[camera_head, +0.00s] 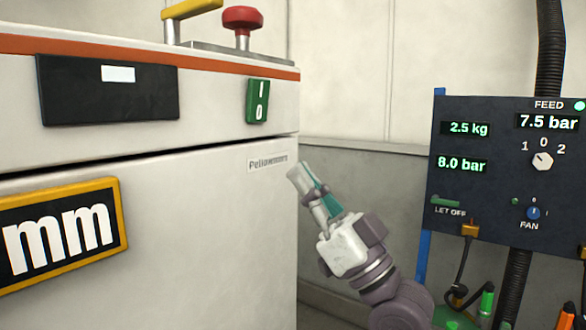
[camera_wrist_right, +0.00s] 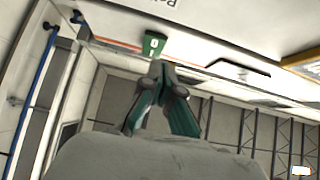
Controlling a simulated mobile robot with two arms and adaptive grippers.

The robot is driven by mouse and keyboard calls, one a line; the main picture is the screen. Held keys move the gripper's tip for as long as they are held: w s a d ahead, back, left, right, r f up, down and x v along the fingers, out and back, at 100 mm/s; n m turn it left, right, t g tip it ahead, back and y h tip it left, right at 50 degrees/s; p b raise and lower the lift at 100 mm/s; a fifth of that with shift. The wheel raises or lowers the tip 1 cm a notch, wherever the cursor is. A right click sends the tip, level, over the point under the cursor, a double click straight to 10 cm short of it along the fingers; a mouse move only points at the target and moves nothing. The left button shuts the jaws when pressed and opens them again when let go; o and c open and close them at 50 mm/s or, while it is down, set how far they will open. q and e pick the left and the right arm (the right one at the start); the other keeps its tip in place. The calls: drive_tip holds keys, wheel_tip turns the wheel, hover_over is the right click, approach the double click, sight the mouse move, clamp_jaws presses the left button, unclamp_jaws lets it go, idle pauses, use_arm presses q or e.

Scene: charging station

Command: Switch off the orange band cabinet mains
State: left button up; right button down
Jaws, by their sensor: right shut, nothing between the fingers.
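The white cabinet (camera_head: 215,210) with an orange band along its upper edge fills the left of the head view. Its green rocker switch (camera_head: 257,101), marked I above 0, sits near the front's right edge. I cannot tell which half is pressed. In the right wrist view the switch (camera_wrist_right: 153,43) appears just beyond the fingertips. My right gripper (camera_head: 300,172) is shut and empty, below and right of the switch, and appears apart from it. It also shows in the right wrist view (camera_wrist_right: 160,72). My left gripper is not in view.
A red mushroom knob (camera_head: 242,19) and a yellow handle (camera_head: 190,9) stand on top of the cabinet. A black panel (camera_head: 110,98) and a yellow-framed "mm" plate (camera_head: 60,235) are on its front. A dark feed panel (camera_head: 490,190) with dials stands at right.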

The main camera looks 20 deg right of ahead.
drive_tip(key=shift+b+v, duration=0.5)
drive_tip(key=shift+v, duration=1.4)
drive_tip(key=shift+d, duration=0.1)
